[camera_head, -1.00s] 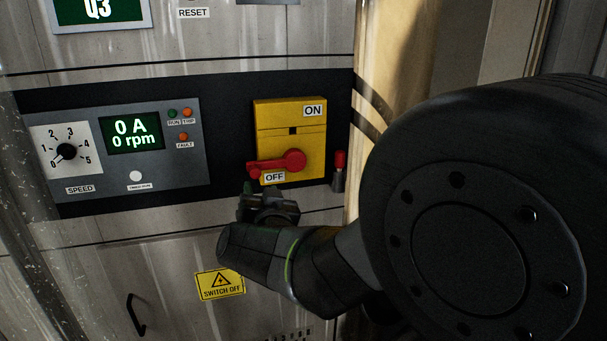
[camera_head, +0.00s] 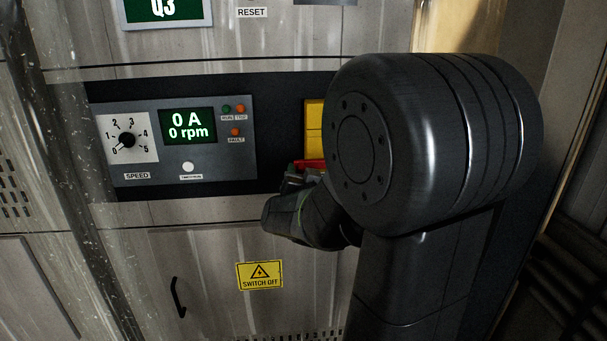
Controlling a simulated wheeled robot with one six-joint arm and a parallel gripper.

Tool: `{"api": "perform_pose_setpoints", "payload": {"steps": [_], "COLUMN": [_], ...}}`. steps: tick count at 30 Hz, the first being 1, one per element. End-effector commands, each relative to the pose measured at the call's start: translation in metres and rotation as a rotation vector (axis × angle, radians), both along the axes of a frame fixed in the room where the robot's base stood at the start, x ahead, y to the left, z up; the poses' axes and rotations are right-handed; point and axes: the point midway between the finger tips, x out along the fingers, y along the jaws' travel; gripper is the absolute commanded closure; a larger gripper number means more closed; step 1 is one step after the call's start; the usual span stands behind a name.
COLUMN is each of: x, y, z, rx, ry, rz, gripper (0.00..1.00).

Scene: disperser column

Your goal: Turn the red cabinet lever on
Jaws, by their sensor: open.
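The red lever (camera_head: 311,163) sits on the lower part of the yellow switch plate (camera_head: 314,128) on the cabinet's black band. Only a short red piece of the lever shows; my arm hides the rest, along with the ON and OFF labels, so its angle is unclear now. My gripper (camera_head: 298,174) is open, just at the left end of the lever and slightly below it. The fingers are small and partly hidden, and I cannot tell whether they touch the lever or straddle it.
A grey panel (camera_head: 222,158) with a speed knob (camera_head: 127,140) and a green display (camera_head: 187,126) reading 0 A, 0 rpm is left of the switch. A yellow SWITCH OFF sign (camera_head: 260,275) and a black handle (camera_head: 177,297) are below.

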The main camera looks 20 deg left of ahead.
Motion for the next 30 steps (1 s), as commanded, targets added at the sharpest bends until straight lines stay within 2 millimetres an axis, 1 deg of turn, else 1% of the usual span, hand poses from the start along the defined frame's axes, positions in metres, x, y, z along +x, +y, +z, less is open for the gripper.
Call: {"api": "perform_pose_setpoints", "payload": {"steps": [1, 5, 6, 7, 8, 15, 20, 23, 30], "x": [0.000, 0.000, 0.000, 0.000, 0.000, 0.000, 0.000, 0.000, 0.002], "y": [0.000, 0.000, 0.000, 0.000, 0.000, 0.000, 0.000, -0.001, -0.004], "z": [0.000, 0.000, 0.000, 0.000, 0.000, 0.001, 0.005, 0.009, 0.029], "rx": [0.000, 0.000, 0.000, 0.000, 0.000, 0.005, 0.038, 0.077, 0.234], "ry": [0.000, 0.000, 0.000, 0.000, 0.000, 0.003, 0.021, 0.045, 0.138], "rz": [0.000, 0.000, 0.000, 0.000, 0.000, 0.000, -0.001, 0.000, -0.001], "gripper": [0.57, 0.83, 0.91, 0.97, 1.00, 1.00, 1.00, 1.00, 1.00]}}
